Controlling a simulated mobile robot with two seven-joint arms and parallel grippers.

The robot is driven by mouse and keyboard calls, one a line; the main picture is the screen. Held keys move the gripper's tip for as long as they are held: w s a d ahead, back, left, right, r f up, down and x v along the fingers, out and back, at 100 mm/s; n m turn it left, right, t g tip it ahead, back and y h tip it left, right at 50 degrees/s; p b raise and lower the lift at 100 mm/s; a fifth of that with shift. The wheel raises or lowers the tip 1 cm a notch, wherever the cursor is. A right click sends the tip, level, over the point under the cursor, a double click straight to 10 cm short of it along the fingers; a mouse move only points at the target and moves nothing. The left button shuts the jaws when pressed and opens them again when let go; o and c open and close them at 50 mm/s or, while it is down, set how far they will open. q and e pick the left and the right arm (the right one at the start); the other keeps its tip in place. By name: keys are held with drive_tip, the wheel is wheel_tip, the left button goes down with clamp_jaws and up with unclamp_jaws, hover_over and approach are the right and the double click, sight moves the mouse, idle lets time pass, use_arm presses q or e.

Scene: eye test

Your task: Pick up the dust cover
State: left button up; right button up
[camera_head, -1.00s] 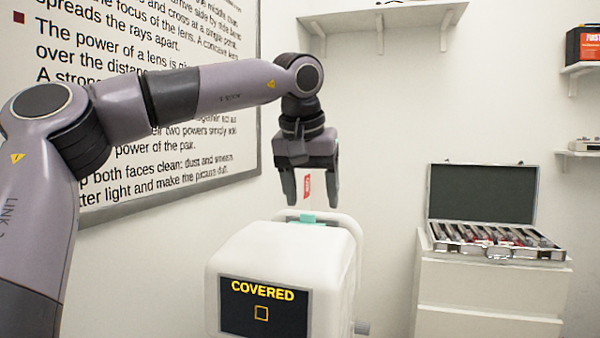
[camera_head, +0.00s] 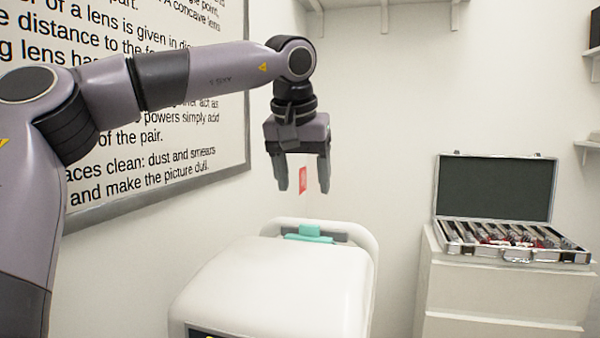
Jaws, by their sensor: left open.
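A white rounded machine (camera_head: 275,285) stands below my left gripper (camera_head: 302,185). A small teal piece (camera_head: 308,233) lies at the machine's back edge, by the raised white rim. It may be the dust cover or part of it; I cannot tell. My left gripper points down, open, and appears above the teal piece with a clear gap. A small red tag (camera_head: 303,180) shows between its fingers; I cannot tell whether it hangs there or is on the wall behind. My right gripper is out of view.
An open metal case (camera_head: 510,250) with rows of lenses stands on a white drawer cabinet (camera_head: 505,292) at right. A text board (camera_head: 150,150) hangs on the left wall. A shelf (camera_head: 385,5) is at the top. The space between machine and cabinet looks narrow.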

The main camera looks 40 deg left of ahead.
sight(309, 225)
use_arm(q)
drive_tip(key=x, duration=1)
drive_tip(key=shift+w+a, duration=0.15)
drive_tip(key=c, duration=0.8)
drive_tip(key=shift+o, duration=0.2)
drive_tip(key=shift+r, duration=0.15)
drive_tip(key=shift+r, duration=1.95)
